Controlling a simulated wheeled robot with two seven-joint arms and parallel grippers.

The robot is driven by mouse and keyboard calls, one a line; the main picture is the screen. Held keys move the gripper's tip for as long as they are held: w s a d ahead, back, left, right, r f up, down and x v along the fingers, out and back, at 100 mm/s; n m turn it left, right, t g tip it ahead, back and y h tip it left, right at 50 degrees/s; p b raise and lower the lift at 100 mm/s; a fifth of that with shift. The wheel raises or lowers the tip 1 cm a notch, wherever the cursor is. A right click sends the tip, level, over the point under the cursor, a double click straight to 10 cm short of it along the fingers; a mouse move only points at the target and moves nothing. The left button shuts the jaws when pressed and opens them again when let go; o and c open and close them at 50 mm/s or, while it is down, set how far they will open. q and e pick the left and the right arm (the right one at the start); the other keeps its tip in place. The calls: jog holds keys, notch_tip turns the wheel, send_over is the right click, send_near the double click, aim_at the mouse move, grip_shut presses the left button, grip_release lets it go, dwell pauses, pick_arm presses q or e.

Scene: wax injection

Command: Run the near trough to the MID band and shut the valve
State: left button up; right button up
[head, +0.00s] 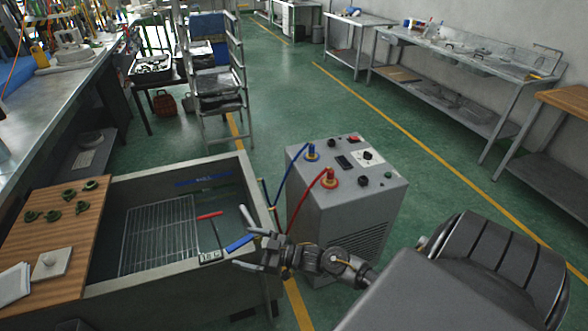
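The near trough (275,222) is a grey metal basin with a wire grate (160,236) on its floor; I cannot make out any water level. A blue band mark (203,181) with lettering too small to read runs along its far inner wall. A red lever (210,215) and a blue lever (240,243) stand at its right side, with a small temperature display (210,256) below. My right gripper (242,248) is open at the right rim, its fingers on either side of the blue lever; contact is unclear. My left gripper is not in view.
A grey chiller box (347,205) with red and blue hoses stands right of the trough, close to my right arm. A wooden board (62,275) with green pieces covers the trough's left side. A rack (215,90) stands behind. Green floor is clear beyond the box.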

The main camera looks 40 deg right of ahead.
jog(key=s+d+n+g+y+b, duration=0.5)
jog(key=s+d+b, duration=0.2)
jog(key=d, duration=0.3)
jog(key=shift+s+d+b, duration=0.35)
jog(key=shift+d+b, duration=0.05)
jog(key=shift+b, duration=0.1)
